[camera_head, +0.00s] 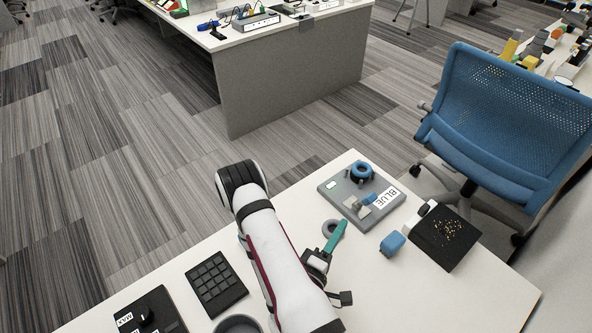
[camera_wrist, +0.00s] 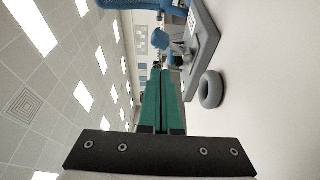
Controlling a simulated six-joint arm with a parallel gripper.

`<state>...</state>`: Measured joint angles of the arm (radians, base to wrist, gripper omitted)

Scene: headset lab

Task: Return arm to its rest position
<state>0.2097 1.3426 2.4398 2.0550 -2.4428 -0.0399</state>
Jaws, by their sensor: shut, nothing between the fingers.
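My gripper (camera_head: 341,223) has teal fingers that lie together with nothing between them. In the head view it is raised above the white table (camera_head: 420,290), pointing up the picture towards a grey board. A grey ring (camera_head: 326,229) shows partly behind the fingers. In the wrist view my gripper (camera_wrist: 164,72) points at the grey board (camera_wrist: 205,38), with the grey ring (camera_wrist: 211,89) just to the right of the fingers. The exact gap to the table cannot be told.
The grey board (camera_head: 333,189) labelled BLUE carries a blue ring (camera_head: 361,172). A blue block (camera_head: 392,244) and a black tray (camera_head: 431,254) of small bits lie right. A black keypad (camera_head: 215,284) and dark bowl (camera_head: 238,324) lie left. A blue chair (camera_head: 510,115) stands behind.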

